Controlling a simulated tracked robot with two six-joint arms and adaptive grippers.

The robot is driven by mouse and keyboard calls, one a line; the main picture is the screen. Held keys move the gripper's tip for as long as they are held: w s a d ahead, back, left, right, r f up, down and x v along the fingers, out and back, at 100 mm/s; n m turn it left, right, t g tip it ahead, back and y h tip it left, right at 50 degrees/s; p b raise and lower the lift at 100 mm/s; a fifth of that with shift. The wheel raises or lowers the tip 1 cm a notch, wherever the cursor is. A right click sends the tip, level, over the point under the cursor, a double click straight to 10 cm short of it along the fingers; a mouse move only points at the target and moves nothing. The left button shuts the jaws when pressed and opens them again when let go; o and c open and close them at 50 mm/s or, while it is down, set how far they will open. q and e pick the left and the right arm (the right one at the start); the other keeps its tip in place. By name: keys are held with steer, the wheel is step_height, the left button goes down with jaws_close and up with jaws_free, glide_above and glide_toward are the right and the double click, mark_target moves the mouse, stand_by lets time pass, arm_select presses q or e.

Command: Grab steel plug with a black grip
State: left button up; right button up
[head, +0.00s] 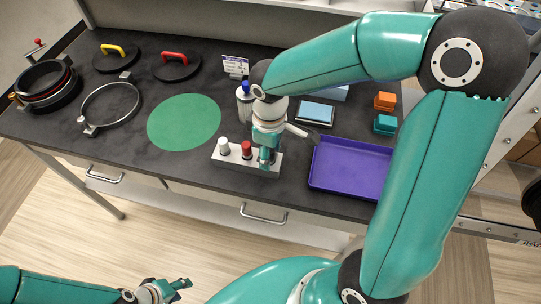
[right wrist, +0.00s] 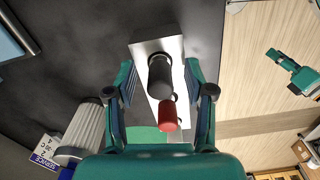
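The plug with the black grip (right wrist: 159,78) stands in a pale metal block (right wrist: 150,48). My right gripper (right wrist: 166,78) is open above the block, with a finger on each side of the black grip and gaps between. A red-gripped plug (right wrist: 168,115) stands beside it. In the head view my right gripper (head: 267,158) is over the right end of the block (head: 232,163) and hides the black grip. My left gripper (head: 181,288) is low in front of the bench, empty and apparently open.
A purple tray (head: 350,187) lies right of the block. A green disc (head: 184,121) lies to the left. A white bottle with a blue cap (head: 243,100) stands behind the block, close to my right arm. Ring clamps and lids are at the far left.

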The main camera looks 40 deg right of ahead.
jaws_close()
